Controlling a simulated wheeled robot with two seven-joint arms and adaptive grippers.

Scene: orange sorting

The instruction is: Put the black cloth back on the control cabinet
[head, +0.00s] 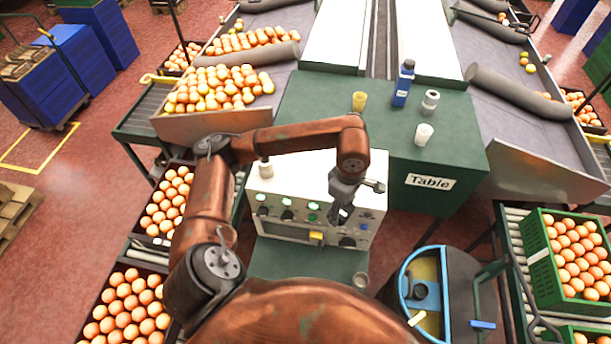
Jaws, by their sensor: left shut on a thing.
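The control cabinet (300,172) stands in the middle of the head view, with a pale top and a front panel of green-lit buttons, dark knobs and a yellow part. My left arm reaches over it from the left. My left gripper (343,208) points down at the right part of the cabinet and is shut on a small dark thing, which I take to be the black cloth. Little of the cloth can be told apart from the dark fingers. Whether it touches the cabinet I cannot tell. My right gripper is not in view.
A small pale container (265,169) stands on the cabinet's left part. Behind, the green table (320,110) carries a blue bottle (404,83), a yellow cup (359,101), a white cup (424,134) and a roll (430,101). A blue-rimmed bin (404,272) stands front right. Orange crates flank both sides.

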